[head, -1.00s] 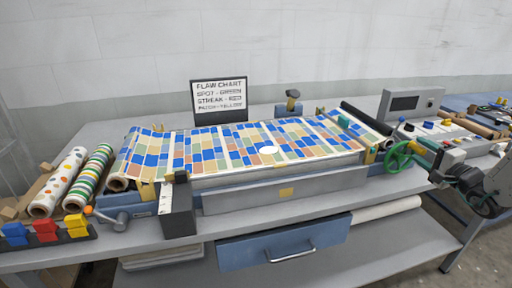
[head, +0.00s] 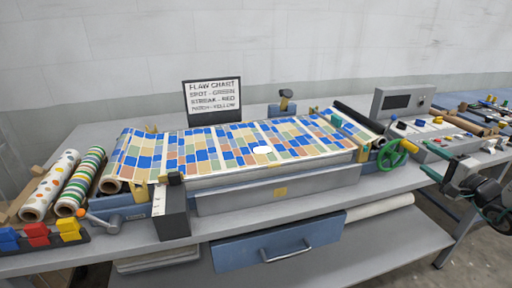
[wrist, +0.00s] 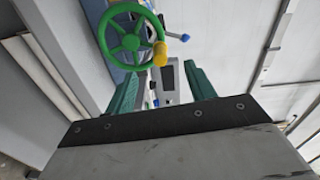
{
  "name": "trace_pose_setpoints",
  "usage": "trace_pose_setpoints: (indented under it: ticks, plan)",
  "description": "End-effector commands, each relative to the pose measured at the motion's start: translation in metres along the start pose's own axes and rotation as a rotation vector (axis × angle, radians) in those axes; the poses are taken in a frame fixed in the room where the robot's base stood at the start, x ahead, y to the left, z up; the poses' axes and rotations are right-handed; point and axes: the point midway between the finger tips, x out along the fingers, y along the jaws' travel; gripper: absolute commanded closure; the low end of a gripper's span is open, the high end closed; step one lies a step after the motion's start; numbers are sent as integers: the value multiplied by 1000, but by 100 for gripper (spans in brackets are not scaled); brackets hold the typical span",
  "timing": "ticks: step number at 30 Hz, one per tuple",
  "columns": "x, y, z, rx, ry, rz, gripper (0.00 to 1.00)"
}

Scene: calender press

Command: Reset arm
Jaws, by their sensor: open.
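My gripper (head: 445,168) is at the right of the head view, in front of the control box and to the right of the green handwheel (head: 393,153). Its two green fingers are apart with nothing between them. In the wrist view the open gripper (wrist: 160,90) shows both fingers, and the green handwheel (wrist: 128,33) with its yellow knob is beyond them, left of centre. The grey control box (wrist: 172,82) shows between the fingers. My gripper does not touch the wheel in the wrist view.
The press bed carries a patterned sheet (head: 210,150) with a white spot on it. A flaw chart sign (head: 212,100) stands behind. Printed rolls (head: 50,186) and coloured blocks (head: 38,232) are at the left. A blue drawer (head: 235,250) is below the bench.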

Motion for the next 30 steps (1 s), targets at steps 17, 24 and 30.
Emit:
trace_pose_setpoints:
  ticks: [17, 24, 30]
  plan:
    - [-7, 3, 7, 101, -31, 16, 45]
    - [-29, 7, 102, 304, -402, 238, 45]
    - [-81, -16, 205, 255, -766, 578, 45]
